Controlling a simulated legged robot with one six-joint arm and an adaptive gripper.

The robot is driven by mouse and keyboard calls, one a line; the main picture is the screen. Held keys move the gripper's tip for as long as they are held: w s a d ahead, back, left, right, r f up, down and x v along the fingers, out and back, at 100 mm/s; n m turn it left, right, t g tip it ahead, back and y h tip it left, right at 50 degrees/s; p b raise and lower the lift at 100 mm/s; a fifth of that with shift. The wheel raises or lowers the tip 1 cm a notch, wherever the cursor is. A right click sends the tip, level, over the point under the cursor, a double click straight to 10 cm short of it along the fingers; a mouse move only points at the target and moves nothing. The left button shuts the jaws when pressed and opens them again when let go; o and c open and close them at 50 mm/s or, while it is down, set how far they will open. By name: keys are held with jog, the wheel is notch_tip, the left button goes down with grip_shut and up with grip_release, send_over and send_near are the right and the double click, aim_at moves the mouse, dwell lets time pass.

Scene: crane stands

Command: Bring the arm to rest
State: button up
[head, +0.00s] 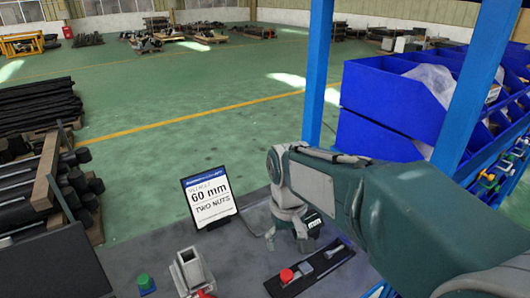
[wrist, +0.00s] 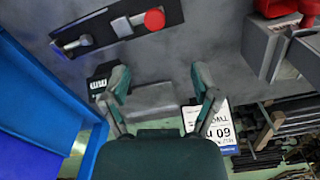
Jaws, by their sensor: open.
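My arm reaches in from the right in the head view and bends down over the grey workbench (head: 250,262). My gripper (head: 288,240) hangs low over the bench, behind the dark strip. In the wrist view my gripper (wrist: 160,78) has its two green-and-grey fingers spread wide, with nothing held between them. A grey block (wrist: 155,102) shows past the fingers; I cannot tell whether it touches them. A small black box with a white label (head: 313,223) is beside the gripper, and it also shows near the left finger in the wrist view (wrist: 98,85).
A dark strip (head: 325,268) bears a red knob (head: 287,275) and metal parts. A grey vise (head: 188,268) and a green knob (head: 146,282) stand left. A sign reading 60 mm, two nuts (head: 209,197) stands behind. Blue bins (head: 385,95) and a blue post (head: 318,70) are right.

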jog(key=s+d+r+m+t, duration=0.2)
jog(key=s+d+t, duration=0.3)
jog(key=s, duration=0.9)
jog(key=shift+d+r+m+t, duration=0.35)
jog(key=shift+d+r, duration=0.5)
jog(key=shift+d, duration=0.75)
